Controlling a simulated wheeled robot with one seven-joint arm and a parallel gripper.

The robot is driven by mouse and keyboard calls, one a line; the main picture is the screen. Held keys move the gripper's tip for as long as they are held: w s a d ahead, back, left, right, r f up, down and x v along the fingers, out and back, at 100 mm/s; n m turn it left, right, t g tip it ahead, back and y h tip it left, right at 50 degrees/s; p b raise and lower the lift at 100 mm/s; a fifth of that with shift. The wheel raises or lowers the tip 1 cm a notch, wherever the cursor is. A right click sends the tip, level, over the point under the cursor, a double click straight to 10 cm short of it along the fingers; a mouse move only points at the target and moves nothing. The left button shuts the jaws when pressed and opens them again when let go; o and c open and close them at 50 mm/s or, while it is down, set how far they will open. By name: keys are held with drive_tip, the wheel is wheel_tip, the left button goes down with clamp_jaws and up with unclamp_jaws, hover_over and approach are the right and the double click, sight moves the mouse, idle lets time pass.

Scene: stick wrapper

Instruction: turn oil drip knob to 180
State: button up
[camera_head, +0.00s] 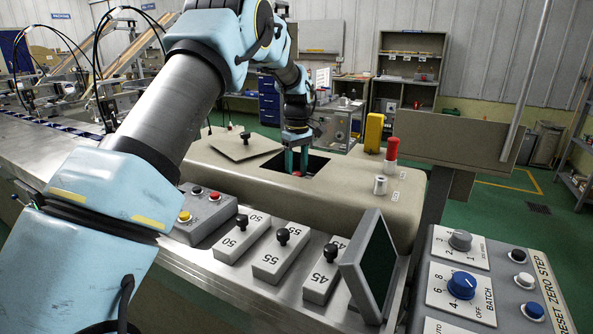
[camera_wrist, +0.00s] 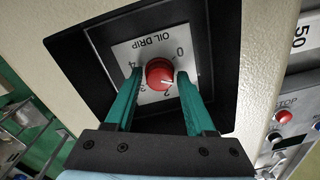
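The red oil drip knob (camera_wrist: 159,72) sits on a white dial plate (camera_wrist: 150,50) marked OIL DRIP. The plate lies inside a dark square recess (camera_wrist: 215,45). The digits 0, 2, 3 and 4 show; a 1 is not visible, probably behind a finger. The white pointer line on the knob aims down and slightly right, near the 2. My gripper (camera_wrist: 159,76) has its teal fingers on either side of the knob, with small gaps visible. In the head view my gripper (camera_head: 297,160) reaches down into the opening, with a bit of red knob (camera_head: 297,174) showing below it.
The beige housing (camera_head: 340,195) surrounds the recess, with a loose-looking cover plate (camera_head: 232,145) beside it. A red-topped post (camera_head: 391,150) and a yellow block (camera_head: 374,132) stand to the right. Numbered slide blocks (camera_head: 281,255), a screen (camera_head: 372,265) and a control panel (camera_head: 480,280) lie nearer.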

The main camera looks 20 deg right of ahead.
clamp_jaws()
